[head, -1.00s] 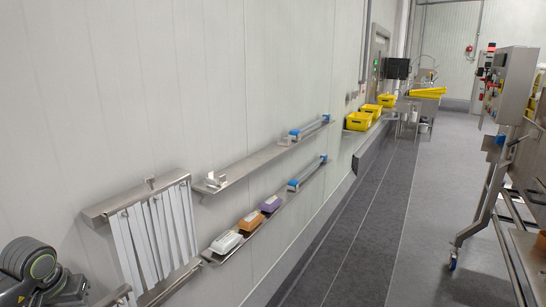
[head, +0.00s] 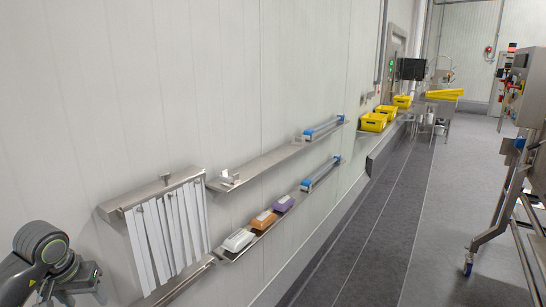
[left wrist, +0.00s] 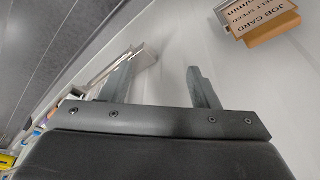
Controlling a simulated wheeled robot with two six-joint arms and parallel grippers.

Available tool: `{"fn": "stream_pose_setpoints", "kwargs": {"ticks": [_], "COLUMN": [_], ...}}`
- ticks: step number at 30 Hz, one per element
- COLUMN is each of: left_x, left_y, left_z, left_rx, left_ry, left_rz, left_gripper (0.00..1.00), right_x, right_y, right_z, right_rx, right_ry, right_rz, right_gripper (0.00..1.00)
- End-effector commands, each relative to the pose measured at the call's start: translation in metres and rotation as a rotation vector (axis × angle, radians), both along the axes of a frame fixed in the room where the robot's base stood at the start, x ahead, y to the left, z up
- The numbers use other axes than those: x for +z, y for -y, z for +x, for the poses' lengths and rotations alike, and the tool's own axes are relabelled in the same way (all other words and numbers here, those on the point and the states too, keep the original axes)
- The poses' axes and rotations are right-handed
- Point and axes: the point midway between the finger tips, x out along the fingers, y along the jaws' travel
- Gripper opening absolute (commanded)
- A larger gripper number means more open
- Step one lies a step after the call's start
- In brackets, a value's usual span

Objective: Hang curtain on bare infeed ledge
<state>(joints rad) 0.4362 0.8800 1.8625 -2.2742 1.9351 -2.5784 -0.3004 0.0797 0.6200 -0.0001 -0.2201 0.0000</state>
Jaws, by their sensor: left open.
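A curtain of white strips (head: 168,240) hangs from a steel ledge (head: 140,200) on the left part of the wall. To its right, an upper steel ledge (head: 265,162) carries a small metal bracket near its left end and a blue-ended bar near its right end. My left arm shows at the lower left of the head view, left of the curtain and apart from it. In the left wrist view my left gripper (left wrist: 163,78) has its two fingers apart, with nothing between them. My right gripper is not in view.
A lower ledge holds a white block (head: 238,240), an orange block (head: 263,219), a purple block (head: 284,203) and a blue-ended bar (head: 320,173). Yellow bins (head: 373,122) stand farther along. A wheeled steel machine (head: 500,200) is at right; grey floor lies between. A job card sign (left wrist: 265,18) shows in the wrist view.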

Motion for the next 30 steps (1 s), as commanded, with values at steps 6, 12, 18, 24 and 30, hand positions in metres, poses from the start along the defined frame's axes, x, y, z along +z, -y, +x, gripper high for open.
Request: {"fn": "stream_pose_setpoints", "kwargs": {"ticks": [6, 12, 18, 24, 30], "left_x": [0.055, 0.089, 0.118, 0.14, 0.148], "left_y": [0.003, 0.005, 0.007, 0.009, 0.01], "left_z": [-0.013, -0.022, -0.03, -0.036, -0.039], "left_rx": [-0.001, 0.0, 0.0, -0.001, 0.0], "left_ry": [0.003, 0.001, 0.001, 0.002, 0.002], "left_rz": [0.004, 0.003, 0.003, 0.002, 0.001], "left_gripper": [0.55, 0.55, 0.55, 0.55, 0.55], "right_x": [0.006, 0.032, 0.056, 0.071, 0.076], "right_y": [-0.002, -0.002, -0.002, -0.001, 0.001], "right_z": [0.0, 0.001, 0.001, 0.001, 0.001], "right_rx": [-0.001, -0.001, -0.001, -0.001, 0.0], "right_ry": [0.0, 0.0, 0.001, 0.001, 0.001], "right_rz": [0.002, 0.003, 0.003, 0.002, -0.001], "right_gripper": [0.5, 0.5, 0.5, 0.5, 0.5]}}
